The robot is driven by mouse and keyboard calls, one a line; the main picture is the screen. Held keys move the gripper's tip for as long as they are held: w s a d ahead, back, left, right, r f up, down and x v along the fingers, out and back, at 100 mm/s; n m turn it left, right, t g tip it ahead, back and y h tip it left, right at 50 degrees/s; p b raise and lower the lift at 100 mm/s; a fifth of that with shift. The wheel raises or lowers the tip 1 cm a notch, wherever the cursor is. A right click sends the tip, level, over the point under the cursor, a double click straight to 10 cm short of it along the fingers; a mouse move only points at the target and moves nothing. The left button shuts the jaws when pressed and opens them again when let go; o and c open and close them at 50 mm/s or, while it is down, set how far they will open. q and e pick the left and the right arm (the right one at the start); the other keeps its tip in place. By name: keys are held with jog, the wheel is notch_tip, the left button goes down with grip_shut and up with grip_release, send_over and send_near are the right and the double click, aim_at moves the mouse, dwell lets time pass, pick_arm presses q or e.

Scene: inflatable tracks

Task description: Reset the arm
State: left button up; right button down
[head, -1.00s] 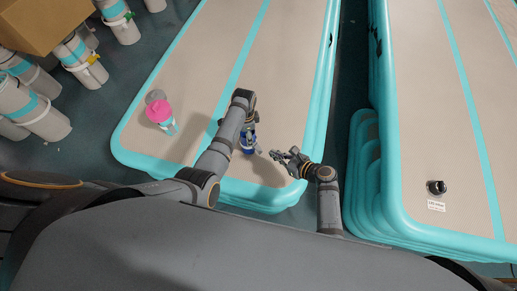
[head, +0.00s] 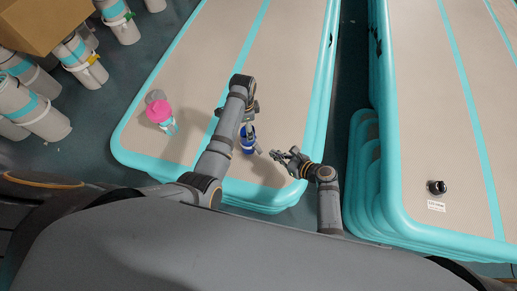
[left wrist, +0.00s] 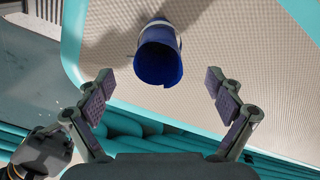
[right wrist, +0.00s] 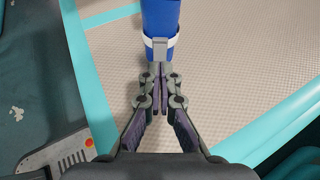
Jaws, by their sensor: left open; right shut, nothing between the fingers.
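A blue object (head: 248,145) with a white band stands on the beige inflatable track (head: 290,70), near its front edge. In the left wrist view the blue object (left wrist: 158,62) shows its round dark blue end, ahead of the fingertips and touching neither. My left gripper (head: 251,112), partly hidden by its arm, is open above and beside it; its spread fingers show in the left wrist view (left wrist: 160,90). My right gripper (head: 276,155) is shut and empty, right of the blue object. In the right wrist view the closed fingertips (right wrist: 159,75) point towards the blue object (right wrist: 160,18).
A bottle with a pink top (head: 158,112) stands on the track to the left. A second inflatable track (head: 430,120) lies at the right, with a small black item (head: 437,187) on it. White canisters (head: 85,68) and a cardboard box (head: 42,22) are at the upper left.

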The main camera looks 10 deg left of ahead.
pick_arm(q)
notch_tip(320, 180, up, 6)
jog(key=shift+f, duration=0.1)
dwell(0.4)
